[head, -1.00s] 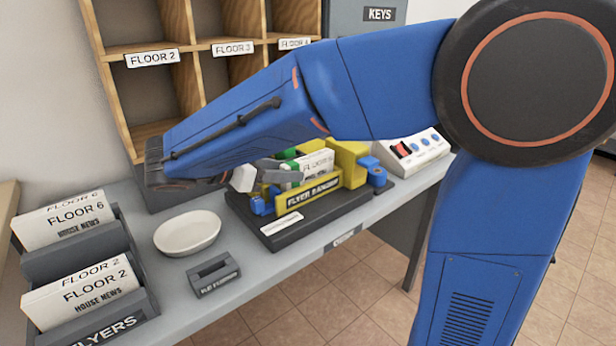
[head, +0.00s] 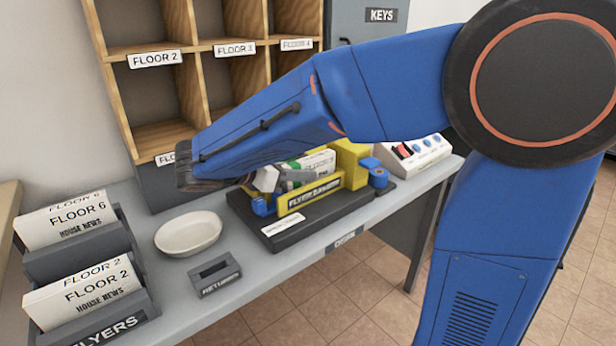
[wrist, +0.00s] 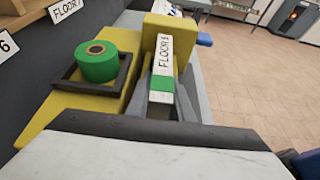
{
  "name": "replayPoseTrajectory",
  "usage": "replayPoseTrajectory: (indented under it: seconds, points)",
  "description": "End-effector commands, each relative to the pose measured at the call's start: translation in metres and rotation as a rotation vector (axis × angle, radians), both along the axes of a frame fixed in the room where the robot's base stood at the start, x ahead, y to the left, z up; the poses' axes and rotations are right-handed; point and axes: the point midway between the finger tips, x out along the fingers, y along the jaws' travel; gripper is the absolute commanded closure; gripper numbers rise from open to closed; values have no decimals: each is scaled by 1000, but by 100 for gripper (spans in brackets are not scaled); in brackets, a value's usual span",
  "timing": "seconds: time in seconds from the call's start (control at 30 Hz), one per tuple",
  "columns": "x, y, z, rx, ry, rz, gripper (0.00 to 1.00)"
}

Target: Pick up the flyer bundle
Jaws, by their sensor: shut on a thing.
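The flyer bundle (head: 320,162) is a white block with a FLOOR label, its number hard to read, and a green band. It sits in the yellow flyer banding machine (head: 312,193) on a black base. In the wrist view the bundle (wrist: 162,65) stands between the two grey fingers of my gripper (wrist: 165,100), which is shut on it near the green band. In the head view my gripper (head: 268,180) reaches the bundle from the left, and my forearm partly hides the machine.
A green tape roll (wrist: 97,62) sits in a dark tray close to my fingers. A white dish (head: 188,233), a RETURNS holder (head: 215,274) and FLYERS racks (head: 110,325) stand to the left. A button box (head: 412,150) is at the right. Wooden pigeonholes (head: 160,135) rise behind.

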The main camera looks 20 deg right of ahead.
Motion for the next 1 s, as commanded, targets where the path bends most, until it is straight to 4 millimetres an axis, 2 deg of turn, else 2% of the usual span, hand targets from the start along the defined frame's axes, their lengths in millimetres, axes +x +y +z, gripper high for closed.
replayPoseTrajectory:
  seconds: [0.17, 0.27, 0.5, 0.7, 1.0]
  points:
    - [0, 0, 5, 0, -1, 1, 100]
    - [0, 0, 16, 1, -4, -1, 100]
    - [0, 0, 60, 2, -4, 0, 100]
    - [0, 0, 88, 2, -2, 0, 100]
    - [0, 0, 101, 0, 0, -1, 100]
